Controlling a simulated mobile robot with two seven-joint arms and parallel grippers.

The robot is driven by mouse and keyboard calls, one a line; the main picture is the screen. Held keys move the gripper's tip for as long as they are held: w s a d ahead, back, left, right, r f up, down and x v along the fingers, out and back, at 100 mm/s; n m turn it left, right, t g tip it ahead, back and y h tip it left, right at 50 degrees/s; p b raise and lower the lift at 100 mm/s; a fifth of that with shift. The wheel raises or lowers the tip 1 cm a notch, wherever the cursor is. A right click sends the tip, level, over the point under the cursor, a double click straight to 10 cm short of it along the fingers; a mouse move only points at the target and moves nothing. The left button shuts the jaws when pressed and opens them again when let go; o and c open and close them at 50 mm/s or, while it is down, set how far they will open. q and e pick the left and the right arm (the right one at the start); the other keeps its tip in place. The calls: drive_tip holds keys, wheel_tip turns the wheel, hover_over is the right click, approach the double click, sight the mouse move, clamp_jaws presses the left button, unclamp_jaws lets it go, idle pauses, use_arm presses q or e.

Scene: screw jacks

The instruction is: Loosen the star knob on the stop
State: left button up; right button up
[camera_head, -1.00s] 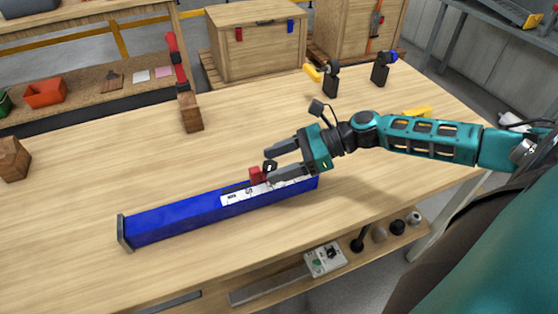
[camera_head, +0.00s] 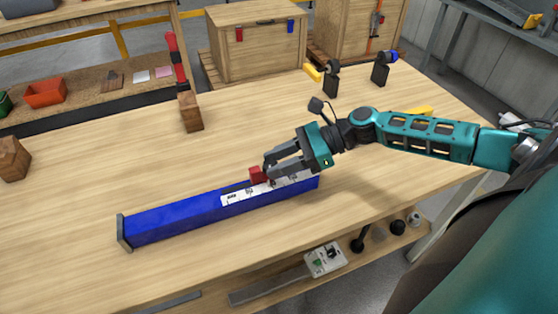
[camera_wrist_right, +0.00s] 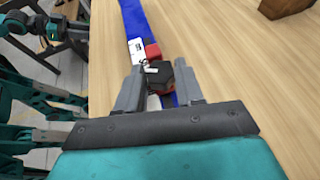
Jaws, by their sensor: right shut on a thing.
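A long blue rail (camera_head: 180,215) with a white printed scale lies on the table. The red stop (camera_head: 257,174) sits on it, right of the middle. The stop also shows in the right wrist view (camera_wrist_right: 153,51). The dark star knob (camera_wrist_right: 158,78) is on the near side of the stop, between the fingers of my right gripper (camera_wrist_right: 157,84). In the head view my right gripper (camera_head: 270,168) is shut on the knob and mostly hides it. Teal parts of mine show at the left of the wrist view. I cannot make out my left gripper.
A wooden block with a red upright (camera_head: 190,112) stands behind the rail, and another wooden block (camera_head: 13,158) at the left. Two black stands (camera_head: 331,82) (camera_head: 380,73) are at the back right. The table around the rail is clear.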

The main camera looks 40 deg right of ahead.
drive_tip(key=n+g, duration=0.1)
drive_tip(key=g, duration=0.1)
drive_tip(key=n+g+y+b, duration=0.1)
drive_tip(key=n+g, duration=0.1)
drive_tip(key=shift+w+n, duration=0.3)
drive_tip(key=shift+w, duration=0.1)
drive_tip(key=shift+w+n+g+b, duration=0.15)
drive_tip(key=shift+n+g+b, duration=0.35)
drive_tip(key=shift+n+g, duration=0.75)
drive_tip(key=shift+w+n+g+b, duration=0.15)
drive_tip(key=shift+n+g+b, duration=0.3)
drive_tip(key=shift+n+g, duration=0.75)
drive_tip(key=shift+g, duration=0.45)
drive_tip(key=o, duration=1.1)
drive_tip(key=shift+h, duration=0.3)
drive_tip(key=shift+c, duration=0.2)
drive_tip(key=shift+d, duration=0.1)
